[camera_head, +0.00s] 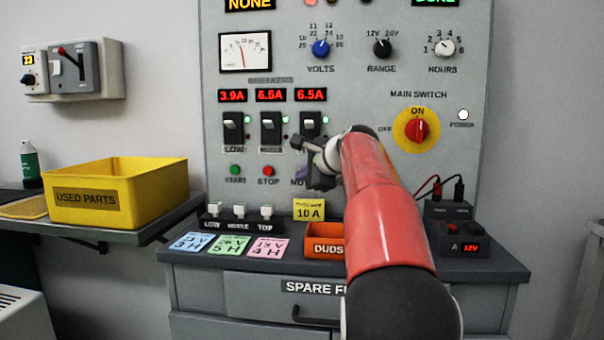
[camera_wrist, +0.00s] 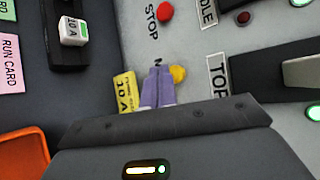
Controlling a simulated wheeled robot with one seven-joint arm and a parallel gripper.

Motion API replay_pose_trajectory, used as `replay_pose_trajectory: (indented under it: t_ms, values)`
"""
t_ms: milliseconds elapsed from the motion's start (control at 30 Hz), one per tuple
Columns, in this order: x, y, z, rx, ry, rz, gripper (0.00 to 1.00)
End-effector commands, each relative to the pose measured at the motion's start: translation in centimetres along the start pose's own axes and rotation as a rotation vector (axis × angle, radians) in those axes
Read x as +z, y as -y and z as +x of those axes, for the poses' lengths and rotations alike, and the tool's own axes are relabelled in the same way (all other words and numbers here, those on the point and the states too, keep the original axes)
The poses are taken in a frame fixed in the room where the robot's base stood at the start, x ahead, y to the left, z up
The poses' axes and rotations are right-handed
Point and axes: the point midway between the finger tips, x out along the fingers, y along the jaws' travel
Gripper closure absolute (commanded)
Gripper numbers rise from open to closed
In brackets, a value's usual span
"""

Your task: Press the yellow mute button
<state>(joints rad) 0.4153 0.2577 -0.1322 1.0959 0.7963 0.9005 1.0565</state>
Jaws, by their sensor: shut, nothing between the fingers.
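The yellow mute button (camera_wrist: 178,73) shows in the wrist view on the grey panel, just right of my fingertips. In the head view it is hidden behind my gripper, and only part of its label shows. My gripper (camera_wrist: 157,70) is shut and empty, its two pale purple fingers side by side, pointing at the panel. The fingertips overlap the button's edge in the picture; I cannot tell whether they touch it. In the head view my gripper (camera_head: 314,172) is in front of the panel, below the right-hand breaker switch.
The red STOP button (camera_head: 268,171) and green START button (camera_head: 235,170) are to the left. Breaker switches (camera_head: 270,127) sit above. A yellow 10 A tag (camera_head: 309,209) and orange DUDS bin (camera_head: 323,252) are below. The red main switch (camera_head: 417,128) is to the right.

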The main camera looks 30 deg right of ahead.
Motion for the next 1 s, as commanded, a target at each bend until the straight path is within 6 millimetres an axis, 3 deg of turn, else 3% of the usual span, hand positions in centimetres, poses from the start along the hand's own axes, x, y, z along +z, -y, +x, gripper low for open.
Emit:
replay_pose_trajectory:
  t_ms: [1000]
  values:
    - [-0.42,0.49,0.58,0.001,0.000,0.000,1.00]
